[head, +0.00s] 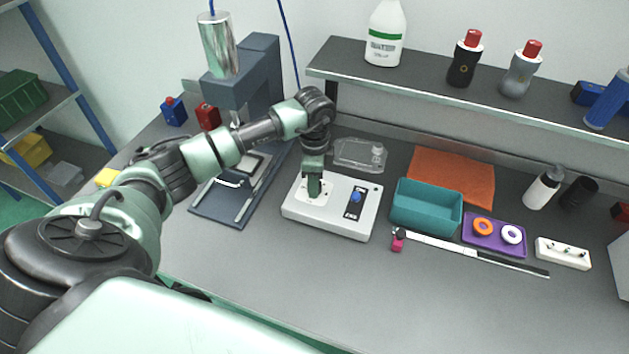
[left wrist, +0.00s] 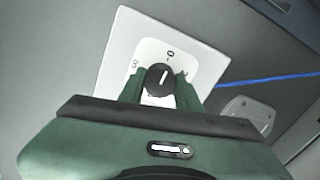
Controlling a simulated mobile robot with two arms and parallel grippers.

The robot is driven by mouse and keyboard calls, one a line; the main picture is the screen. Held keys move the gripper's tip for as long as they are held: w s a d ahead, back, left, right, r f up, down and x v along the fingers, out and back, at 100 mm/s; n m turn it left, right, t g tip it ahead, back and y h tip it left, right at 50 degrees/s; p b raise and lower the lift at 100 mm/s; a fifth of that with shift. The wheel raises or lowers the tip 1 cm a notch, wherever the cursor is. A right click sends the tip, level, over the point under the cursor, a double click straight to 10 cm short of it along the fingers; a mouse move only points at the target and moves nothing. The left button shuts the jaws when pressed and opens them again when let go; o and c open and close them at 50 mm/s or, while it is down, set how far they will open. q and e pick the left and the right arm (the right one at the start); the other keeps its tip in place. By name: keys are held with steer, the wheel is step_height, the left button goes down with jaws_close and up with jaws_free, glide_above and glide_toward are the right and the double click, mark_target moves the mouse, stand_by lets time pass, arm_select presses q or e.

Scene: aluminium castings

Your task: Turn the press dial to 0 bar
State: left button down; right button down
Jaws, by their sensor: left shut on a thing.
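The press dial is a black round knob with a white line, seen in the left wrist view (left wrist: 159,78) on a white plate with printed marks. A 0 mark (left wrist: 170,53) is printed above the knob, and the white line points roughly towards it. Another label at the left is too small to read surely. My left gripper (head: 314,195) reaches down onto the white control box (head: 345,222). Its green fingers (left wrist: 160,85) are shut on the dial, one on each side. In the head view the gripper hides the dial. My right gripper is not in view.
The box also bears a blue knob (head: 356,197). The grey press (head: 250,85) stands behind left. A teal bin (head: 427,222), an orange cloth (head: 455,172) and a purple tray (head: 480,246) lie to the right. A shelf (head: 430,88) overhangs the back. The front bench is clear.

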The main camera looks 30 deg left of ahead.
arm_select(q)
steer(key=shift+r, duration=0.1)
stand_by(0.4)
steer(key=c, duration=1)
jaws_free()
step_height(320, 180, up, 8)
steer(key=shift+f+b, duration=0.15)
steer(key=shift+b, duration=1)
